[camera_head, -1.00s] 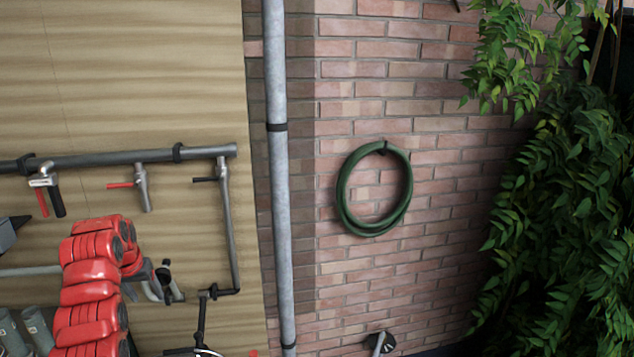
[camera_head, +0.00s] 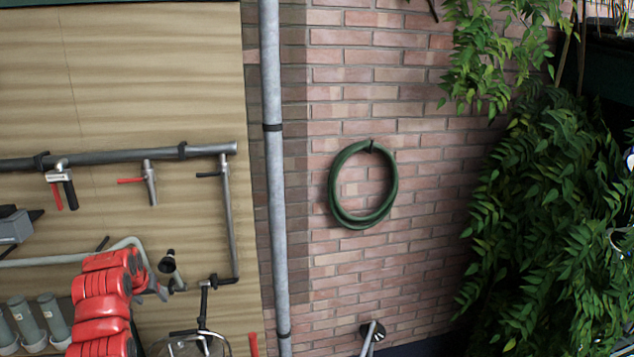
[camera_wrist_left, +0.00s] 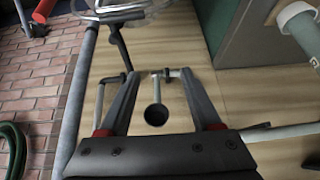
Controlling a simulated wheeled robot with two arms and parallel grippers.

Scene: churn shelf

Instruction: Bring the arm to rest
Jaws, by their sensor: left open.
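My red left arm (camera_head: 100,305) comes up from the lower left of the head view, in front of the wooden board. Its left gripper (camera_head: 168,285) is small and partly hidden there, near the board's lower pipework. In the left wrist view the two dark fingers of the left gripper (camera_wrist_left: 158,76) are spread apart, with nothing held between them. A thin pipe with a dark round end (camera_wrist_left: 156,115) shows between the fingers; I cannot tell how far behind them it is. My right arm and gripper are not in view.
A horizontal grey pipe with taps (camera_head: 110,160) crosses the board. A vertical grey downpipe (camera_head: 275,190) stands beside the brick wall. A green hose (camera_head: 335,185) hangs on the bricks. Grey cylinders (camera_head: 55,318) stand at lower left. Leafy plants (camera_head: 540,220) fill the right.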

